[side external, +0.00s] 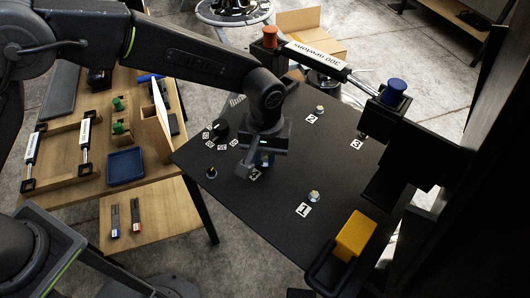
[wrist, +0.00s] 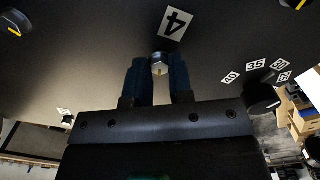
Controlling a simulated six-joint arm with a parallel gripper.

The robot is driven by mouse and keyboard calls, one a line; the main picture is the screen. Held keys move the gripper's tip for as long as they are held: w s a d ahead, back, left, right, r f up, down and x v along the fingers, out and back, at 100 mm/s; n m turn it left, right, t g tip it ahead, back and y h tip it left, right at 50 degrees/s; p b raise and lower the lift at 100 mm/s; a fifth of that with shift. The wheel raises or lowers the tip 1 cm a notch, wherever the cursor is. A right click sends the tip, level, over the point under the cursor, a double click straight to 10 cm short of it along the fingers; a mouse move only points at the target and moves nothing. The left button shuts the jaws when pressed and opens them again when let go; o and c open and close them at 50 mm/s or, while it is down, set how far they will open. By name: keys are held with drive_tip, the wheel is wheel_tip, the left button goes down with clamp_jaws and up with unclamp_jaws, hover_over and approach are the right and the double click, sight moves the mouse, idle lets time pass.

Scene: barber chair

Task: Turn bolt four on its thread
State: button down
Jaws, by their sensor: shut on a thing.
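Bolt four (wrist: 159,61) has a metal head with a yellow mark and stands on the dark plate beside its white "4" label (wrist: 175,23) in the wrist view. My gripper (wrist: 159,75) has its two blue fingers shut on the bolt head, one on each side. In the side external view my gripper (side external: 264,160) is low over the plate (side external: 250,205), and its body hides most of the bolt and part of the label.
Bolt one (side external: 314,196) and bolt two (side external: 320,109) stand on the plate. A black knob (side external: 219,127) with number labels and a yellow-marked black part (side external: 211,172) are at left. A yellow block (side external: 354,236) sits in a black holder at front right. A wooden table (side external: 150,210) adjoins.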

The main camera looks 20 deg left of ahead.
drive_tip(key=m, duration=0.4)
drive_tip(key=shift+m, duration=0.3)
drive_tip(key=m, duration=0.3)
drive_tip(key=shift+m, duration=0.3)
drive_tip(key=m, duration=0.4)
drive_tip(key=shift+m, duration=0.3)
drive_tip(key=m, duration=0.3)
drive_tip(key=shift+m, duration=0.3)
drive_tip(key=m, duration=1.3)
drive_tip(key=shift+m, duration=0.4)
drive_tip(key=c, duration=1)
unclamp_jaws()
